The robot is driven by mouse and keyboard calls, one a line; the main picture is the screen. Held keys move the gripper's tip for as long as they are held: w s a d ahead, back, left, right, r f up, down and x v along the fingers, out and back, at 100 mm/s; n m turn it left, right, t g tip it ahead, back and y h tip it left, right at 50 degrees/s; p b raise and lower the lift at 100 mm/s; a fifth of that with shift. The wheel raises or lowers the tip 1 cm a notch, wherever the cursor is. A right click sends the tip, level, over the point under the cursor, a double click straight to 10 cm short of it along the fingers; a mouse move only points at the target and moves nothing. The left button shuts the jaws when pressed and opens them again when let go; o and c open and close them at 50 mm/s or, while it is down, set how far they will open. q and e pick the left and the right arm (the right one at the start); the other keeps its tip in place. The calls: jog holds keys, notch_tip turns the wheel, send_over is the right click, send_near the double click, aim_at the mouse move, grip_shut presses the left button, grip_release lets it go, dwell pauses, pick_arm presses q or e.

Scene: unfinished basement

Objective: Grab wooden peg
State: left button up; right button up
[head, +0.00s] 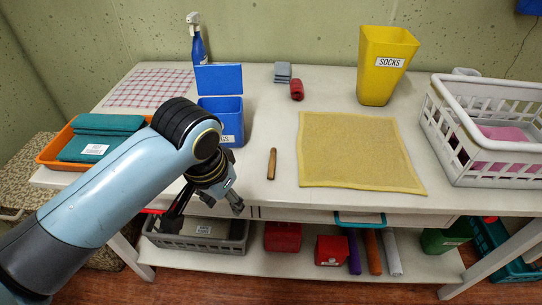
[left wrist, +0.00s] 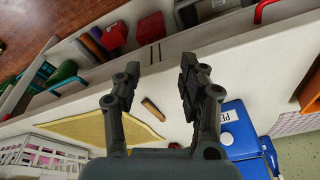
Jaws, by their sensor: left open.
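The wooden peg (head: 272,163) is a short brown stick. It lies on the white table between the blue box and the yellow cloth, pointing roughly front to back. It also shows in the left wrist view (left wrist: 153,109), seen between the two fingers. My left gripper (head: 207,212) is open and empty, at the table's front edge, left of the peg and apart from it. In the left wrist view its fingers (left wrist: 158,70) stand spread. My right gripper is in neither view.
A blue lidded box (head: 228,126) stands close behind my left gripper. A yellow cloth (head: 350,150) lies right of the peg. An orange tray (head: 52,148) is at left, a yellow socks bin (head: 386,75) at back, a white basket (head: 460,140) at right. Bare tabletop surrounds the peg.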

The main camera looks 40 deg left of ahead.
pick_arm(q)
jog(key=w+n, duration=0.1)
jog(key=w, duration=0.2)
jog(key=w+r+n+g, duration=0.1)
jog(key=w, duration=0.3)
jog(key=w+a+r, duration=0.1)
jog(key=w, duration=0.3)
jog(key=shift+a+r+n, duration=0.1)
jog(key=shift+r+n, duration=0.15)
jog(key=shift+n, duration=0.15)
jog(key=w+r+n+g, duration=0.1)
jog(key=w+r+n, duration=0.1)
jog(key=w+r, duration=0.35)
send_over(272, 161)
jog(key=shift+h, duration=0.4)
jog(key=f, duration=0.7)
jog(key=shift+w+a, duration=0.1)
jog(key=shift+w, duration=0.1)
notch_tip(272, 161, down, 5)
jog(key=shift+s+f, duration=0.15)
jog(key=shift+f, duration=0.05)
jog(key=shift+c, duration=0.3)
jog(key=c, duration=0.8)
